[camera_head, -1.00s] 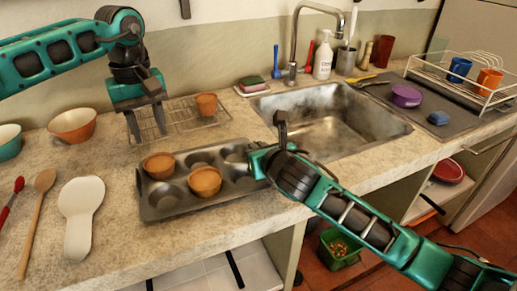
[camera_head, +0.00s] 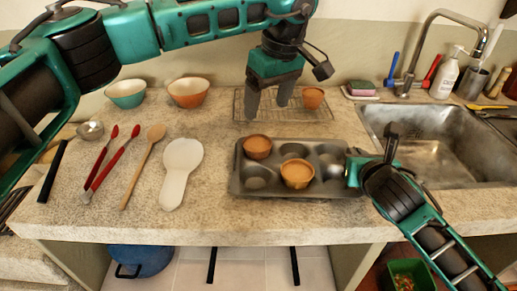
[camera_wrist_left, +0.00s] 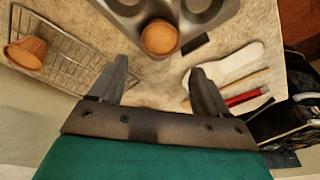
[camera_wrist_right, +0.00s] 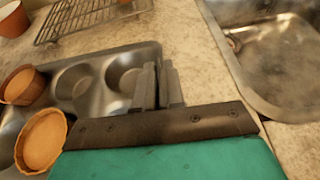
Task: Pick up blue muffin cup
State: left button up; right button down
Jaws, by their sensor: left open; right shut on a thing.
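No blue muffin cup shows in these views. The muffin cups in sight are orange-brown. One cup (camera_head: 257,147) sits in the back left well of the grey muffin tin (camera_head: 240,187), and another cup (camera_head: 297,174) sits in the front middle well. A third cup (camera_head: 313,98) stands on the wire rack (camera_head: 318,117) behind the tin. My left gripper (camera_head: 267,104) is open and empty above the rack's left part. In the left wrist view one tin cup (camera_wrist_left: 159,38) shows beyond its fingers. My right gripper (camera_wrist_right: 157,70) is shut on the tin's right edge.
A white spoon rest (camera_head: 182,172), a wooden spoon (camera_head: 143,165) and red utensils (camera_head: 112,163) lie left of the tin. Two bowls, one teal (camera_head: 125,94) and one orange (camera_head: 188,93), stand behind them. The sink (camera_head: 440,140) is at the right.

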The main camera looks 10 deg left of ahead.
aim_at(257, 142)
pick_arm(q)
jog(key=shift+n+y, duration=0.4)
jog(key=shift+n, duration=0.4)
jog(key=x, duration=1.1)
jog(key=shift+d+f, duration=0.15)
jog(key=shift+d, duration=0.05)
jog(key=shift+c, duration=0.2)
jog(key=c, duration=0.6)
notch_tip(257, 142, up, 10)
jog(key=shift+r, duration=0.1)
